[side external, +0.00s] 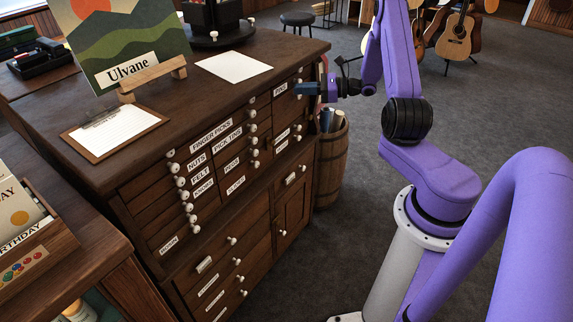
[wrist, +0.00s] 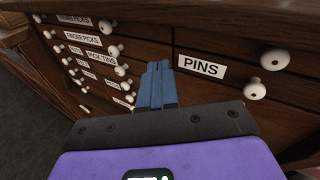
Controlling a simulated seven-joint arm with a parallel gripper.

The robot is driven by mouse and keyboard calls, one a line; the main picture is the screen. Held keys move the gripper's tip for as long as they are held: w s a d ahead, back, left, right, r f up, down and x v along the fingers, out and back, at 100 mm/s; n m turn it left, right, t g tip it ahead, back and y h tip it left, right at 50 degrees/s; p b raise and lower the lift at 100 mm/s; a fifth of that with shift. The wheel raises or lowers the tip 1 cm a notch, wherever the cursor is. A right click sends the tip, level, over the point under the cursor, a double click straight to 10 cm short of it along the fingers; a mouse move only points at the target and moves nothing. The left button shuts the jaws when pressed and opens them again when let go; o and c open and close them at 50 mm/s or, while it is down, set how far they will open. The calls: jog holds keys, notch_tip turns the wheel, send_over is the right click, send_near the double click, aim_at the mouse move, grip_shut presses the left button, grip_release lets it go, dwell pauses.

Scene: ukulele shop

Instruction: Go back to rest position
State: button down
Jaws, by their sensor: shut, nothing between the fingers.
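My gripper (side external: 308,89) is in front of the upper right part of the dark wooden drawer cabinet (side external: 150,215), close to its front face. In the wrist view its blue fingers (wrist: 158,84) are together with nothing between them. They point at the cabinet front just left of the drawer labelled PINS (wrist: 202,66). White round knobs of that drawer (wrist: 254,88) show to the right of the fingers. I cannot tell whether the fingertips touch the wood. The drawers that I can see look closed.
On the cabinet top are a clipboard (side external: 113,131), a white sheet (side external: 233,67) and an Ulvane picture (side external: 125,40) on a stand. A barrel (side external: 331,165) stands beside the cabinet, below my gripper. Guitars (side external: 454,40) stand at the back right. Carpeted floor (side external: 310,255) is open in front.

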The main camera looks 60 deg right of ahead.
jog(key=s+a+r+n+g+y, duration=0.1)
jog(key=a+r+n+g+y, duration=0.1)
jog(key=a+n+g, duration=0.5)
jog(key=a+r+n+g+y, duration=0.2)
jog(key=a+n+y, duration=0.1)
jog(key=a, duration=0.8)
jog(key=s+a+r+n+g+h, duration=0.1)
jog(key=s+a+n+g+h, duration=0.1)
jog(key=s+a+n+g, duration=0.7)
jog(key=s+a+r+n+t+h, duration=0.1)
jog(key=s+n+h, duration=0.4)
jog(key=s+n, duration=0.5)
jog(key=s+a+r+n+t+h, duration=0.2)
jog(key=s+n+h, duration=0.4)
jog(key=s+n, duration=0.5)
jog(key=shift+s+a+r+n+t, duration=0.3)
jog(key=shift+a+n, duration=0.3)
